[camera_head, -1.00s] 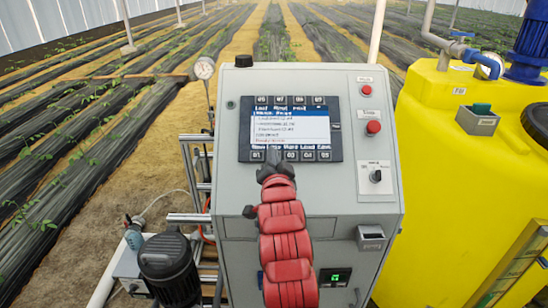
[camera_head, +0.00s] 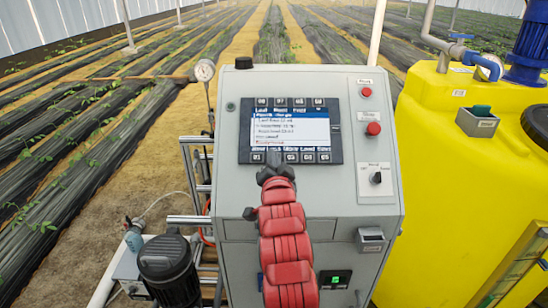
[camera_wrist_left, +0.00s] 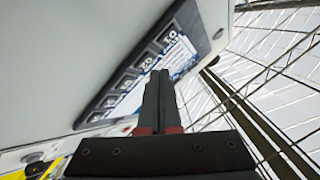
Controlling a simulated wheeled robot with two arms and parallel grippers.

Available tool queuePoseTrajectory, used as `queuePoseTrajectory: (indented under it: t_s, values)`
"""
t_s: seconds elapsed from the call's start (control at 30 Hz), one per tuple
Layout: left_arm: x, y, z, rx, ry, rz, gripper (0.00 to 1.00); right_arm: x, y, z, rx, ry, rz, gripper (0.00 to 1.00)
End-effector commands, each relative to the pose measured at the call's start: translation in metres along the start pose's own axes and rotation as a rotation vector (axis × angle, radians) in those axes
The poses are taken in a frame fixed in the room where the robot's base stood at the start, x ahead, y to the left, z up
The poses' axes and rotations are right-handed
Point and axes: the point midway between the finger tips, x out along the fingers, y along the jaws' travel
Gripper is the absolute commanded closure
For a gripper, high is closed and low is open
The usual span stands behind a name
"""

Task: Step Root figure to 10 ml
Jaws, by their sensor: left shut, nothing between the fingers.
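The control panel (camera_head: 232,200) is a grey sloped cabinet with a dark-framed screen (camera_head: 291,131) in its upper middle. The screen lists several lines of small text under a blue header; the figures are too blurred to read for certain. A row of label keys runs above the screen and another below it. My left gripper (camera_head: 274,162) is shut and empty, with its tips at the lower row, near the second key from the left, which it partly hides. In the left wrist view, the closed fingers (camera_wrist_left: 158,88) point at the key row beside the screen (camera_wrist_left: 150,82); contact cannot be told.
Right of the screen are two red buttons (camera_head: 373,128) and a black rotary switch (camera_head: 377,177). A yellow tank (camera_head: 455,200) stands close at the right. A dark motor (camera_head: 169,268) and pipes are at the lower left.

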Motion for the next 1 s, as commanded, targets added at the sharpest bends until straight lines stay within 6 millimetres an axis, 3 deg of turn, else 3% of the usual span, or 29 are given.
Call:
queuePoseTrajectory:
  t_s: [1.0]
  values:
    - [0.0048, 0.0043, 0.0043, 0.002, 0.0, -0.001, 1.0, -0.0072, -0.0004, 0.0013, 0.0, 0.0, 0.0, 0.59]
